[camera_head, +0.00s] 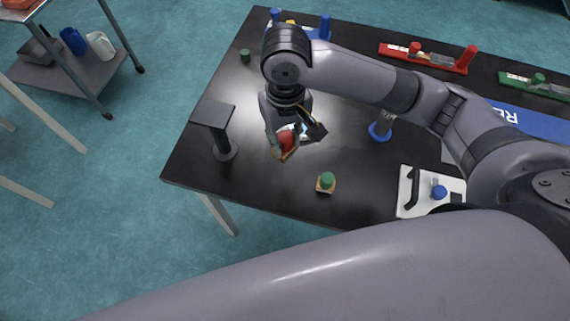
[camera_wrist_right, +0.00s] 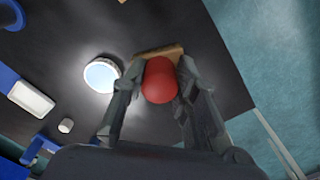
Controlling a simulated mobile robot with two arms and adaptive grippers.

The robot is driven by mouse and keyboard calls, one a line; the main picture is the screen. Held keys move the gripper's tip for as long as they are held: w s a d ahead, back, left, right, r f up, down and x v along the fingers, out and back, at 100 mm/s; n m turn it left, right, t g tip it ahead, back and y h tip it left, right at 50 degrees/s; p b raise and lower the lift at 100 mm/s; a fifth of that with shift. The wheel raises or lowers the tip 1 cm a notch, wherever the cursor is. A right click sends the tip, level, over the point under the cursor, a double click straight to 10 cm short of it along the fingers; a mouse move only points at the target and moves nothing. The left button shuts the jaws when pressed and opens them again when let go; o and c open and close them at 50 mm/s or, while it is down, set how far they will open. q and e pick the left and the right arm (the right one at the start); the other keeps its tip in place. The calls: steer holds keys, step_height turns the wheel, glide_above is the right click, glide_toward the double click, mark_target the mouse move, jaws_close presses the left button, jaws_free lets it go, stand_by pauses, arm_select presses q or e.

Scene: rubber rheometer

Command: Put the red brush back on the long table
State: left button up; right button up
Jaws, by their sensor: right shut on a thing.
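The red brush (camera_head: 286,138) has a round red knob on a wooden base and is held between the fingers of my right gripper (camera_head: 283,140), over the front left part of the long black table (camera_head: 250,190). In the right wrist view the red knob of the brush (camera_wrist_right: 159,80) sits between the two fingers of the right gripper (camera_wrist_right: 160,85), with its wooden base (camera_wrist_right: 158,52) beyond. I cannot tell whether the base touches the table. My left gripper is not in view.
A black T-shaped stand (camera_head: 213,116) is left of the brush. A green-knobbed brush (camera_head: 326,180) stands nearer the front edge. A white round dish (camera_wrist_right: 101,75) is beside the gripper. A white tray (camera_head: 409,205) lies right; red (camera_head: 425,58) and green (camera_head: 536,86) holders stand behind.

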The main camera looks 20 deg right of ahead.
step_height(320, 180, down, 10)
steer(key=shift+r, duration=0.25)
step_height(320, 180, down, 4)
steer(key=shift+r, duration=0.25)
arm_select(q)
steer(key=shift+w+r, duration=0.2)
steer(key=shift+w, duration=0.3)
arm_select(e)
steer(key=shift+w+f, duration=0.1)
steer(key=shift+f, duration=0.15)
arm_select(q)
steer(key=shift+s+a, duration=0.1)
arm_select(e)
steer(key=shift+f, duration=0.1)
steer(key=o, duration=1.1)
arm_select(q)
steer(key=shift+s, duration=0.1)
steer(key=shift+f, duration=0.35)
arm_select(e)
step_height(320, 180, up, 12)
steer(key=shift+r, duration=0.15)
